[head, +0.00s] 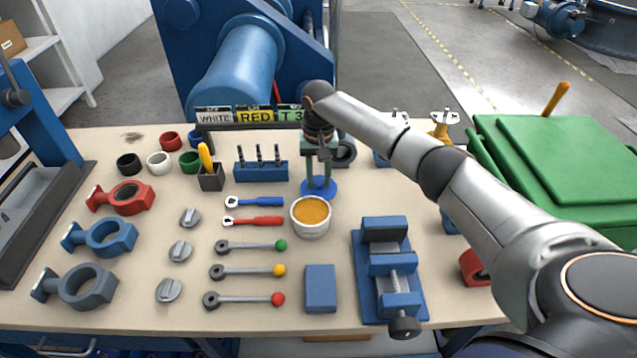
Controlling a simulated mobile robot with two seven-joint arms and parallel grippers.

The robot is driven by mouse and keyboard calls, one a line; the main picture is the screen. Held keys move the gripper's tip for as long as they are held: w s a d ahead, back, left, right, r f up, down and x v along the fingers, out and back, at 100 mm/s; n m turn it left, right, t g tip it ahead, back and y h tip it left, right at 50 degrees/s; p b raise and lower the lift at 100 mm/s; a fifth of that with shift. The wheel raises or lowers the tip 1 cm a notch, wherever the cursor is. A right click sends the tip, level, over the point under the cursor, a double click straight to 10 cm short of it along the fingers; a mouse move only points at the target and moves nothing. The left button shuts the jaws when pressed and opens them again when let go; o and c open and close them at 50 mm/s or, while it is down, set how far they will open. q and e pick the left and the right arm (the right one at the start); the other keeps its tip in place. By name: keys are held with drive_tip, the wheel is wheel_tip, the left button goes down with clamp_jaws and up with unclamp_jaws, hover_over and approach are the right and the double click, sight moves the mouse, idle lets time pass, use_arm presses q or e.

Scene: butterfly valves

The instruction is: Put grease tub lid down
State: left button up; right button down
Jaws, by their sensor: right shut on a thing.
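The grease tub (311,229) is a white round tub, open at the top, with orange-yellow grease showing inside. It stands near the middle of the table. The lid (319,193) is a flat blue disc just behind the tub, apart from its opening. My right gripper (319,180) points down from above and is shut on the lid. The fingers hide part of the lid's top. I cannot tell whether the lid touches the table. My left gripper is not in view.
Blue and red wrenches (254,202) lie left of the tub. A blue block (321,288) and a blue vise (376,237) are in front. A blue tool holder (262,172) stands left of the lid. Valve levers (250,271) lie at front left. Some bare table shows between them.

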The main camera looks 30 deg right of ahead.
sight(318, 181)
drive_tip(key=shift+f, duration=0.8)
drive_tip(key=shift+f, duration=0.15)
drive_tip(key=c, duration=0.6)
unclamp_jaws()
drive_tip(key=shift+o, duration=0.2)
wheel_tip(318, 181, up, 12)
drive_tip(key=p, duration=0.1)
drive_tip(key=shift+r, duration=0.2)
